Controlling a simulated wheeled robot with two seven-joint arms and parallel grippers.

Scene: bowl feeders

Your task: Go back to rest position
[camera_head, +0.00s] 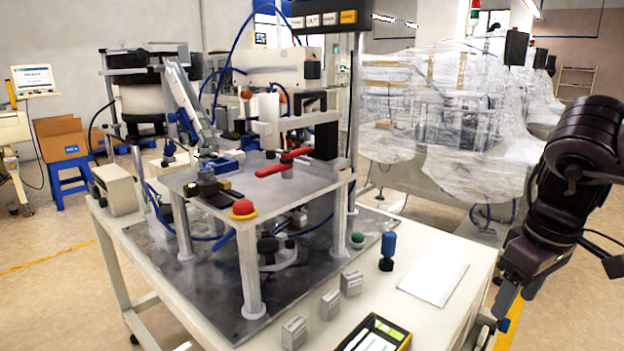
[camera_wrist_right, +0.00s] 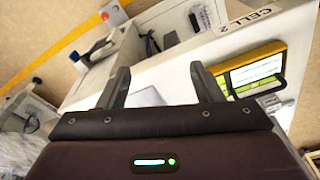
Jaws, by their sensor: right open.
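My right arm comes in from the right edge of the head view, dark and bent. Its gripper (camera_head: 495,322) points down beside the right front edge of the white table (camera_head: 440,312). In the right wrist view the two fingers of this gripper (camera_wrist_right: 163,85) stand apart with nothing between them. The white tabletop shows beyond them, and I cannot tell the exact gap to the table. My left gripper is in neither view.
The table bears a feeder machine (camera_head: 290,185) with a red button (camera_head: 243,208). Several small grey blocks (camera_head: 330,303), a blue-topped cylinder (camera_head: 388,247), a white sheet (camera_head: 433,278) and a yellow-framed device (camera_head: 375,335) lie near its front. Wrapped machines (camera_head: 440,110) stand behind.

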